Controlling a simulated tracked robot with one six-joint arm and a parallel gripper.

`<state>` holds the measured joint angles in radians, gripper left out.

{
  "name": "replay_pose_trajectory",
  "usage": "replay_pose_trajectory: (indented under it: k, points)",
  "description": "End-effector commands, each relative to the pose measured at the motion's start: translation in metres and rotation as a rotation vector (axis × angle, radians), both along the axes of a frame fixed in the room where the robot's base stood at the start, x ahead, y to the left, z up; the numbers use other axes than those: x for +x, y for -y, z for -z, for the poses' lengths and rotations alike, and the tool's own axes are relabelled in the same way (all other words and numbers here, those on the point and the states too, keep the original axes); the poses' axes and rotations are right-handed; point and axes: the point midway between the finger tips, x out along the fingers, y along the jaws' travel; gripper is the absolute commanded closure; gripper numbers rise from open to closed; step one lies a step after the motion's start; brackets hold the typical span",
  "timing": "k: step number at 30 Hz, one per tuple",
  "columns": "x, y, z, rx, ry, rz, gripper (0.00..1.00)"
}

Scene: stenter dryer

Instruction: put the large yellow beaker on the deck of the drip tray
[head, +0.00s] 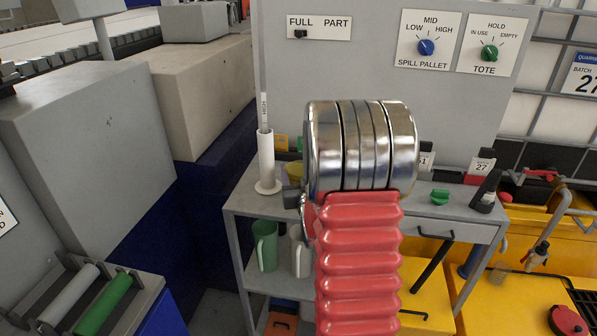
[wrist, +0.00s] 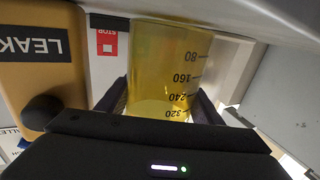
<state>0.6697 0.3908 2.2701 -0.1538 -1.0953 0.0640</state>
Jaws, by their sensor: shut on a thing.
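The large yellow beaker (wrist: 168,65) is see-through, with dark volume marks on its side. In the wrist view it stands between the two dark fingers of my gripper (wrist: 160,98), which is shut on it. In the head view only a small yellow part of the beaker (head: 294,172) shows, beside my red and steel arm, which hides most of it and my gripper. I cannot tell for sure which surface is the deck of the drip tray. I cannot tell whether the beaker's base touches anything.
A grey bench (head: 450,208) spans the middle, with a white upright holder (head: 266,165) at its left and a green knob (head: 440,196) at its right. Green (head: 265,246) and pale jugs stand on its lower shelf. Yellow equipment with taps (head: 535,225) lies right. Grey blocks stand left.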

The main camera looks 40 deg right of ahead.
Motion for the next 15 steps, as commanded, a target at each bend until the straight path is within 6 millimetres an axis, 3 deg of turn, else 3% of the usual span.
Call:
replay_pose_trajectory:
  k: [4, 5, 12, 15]
  points:
    - [0.0001, 0.0, 0.0034, 0.0, 0.0, 0.0, 0.63]
    - [0.0001, 0.0, 0.0038, 0.0, 0.0, 0.0, 0.4]
    - [0.0, -0.0001, 0.0033, 0.0, 0.0, 0.0, 0.23]
    - [0.0001, 0.0, 0.0033, 0.0, 0.0, 0.0, 0.21]
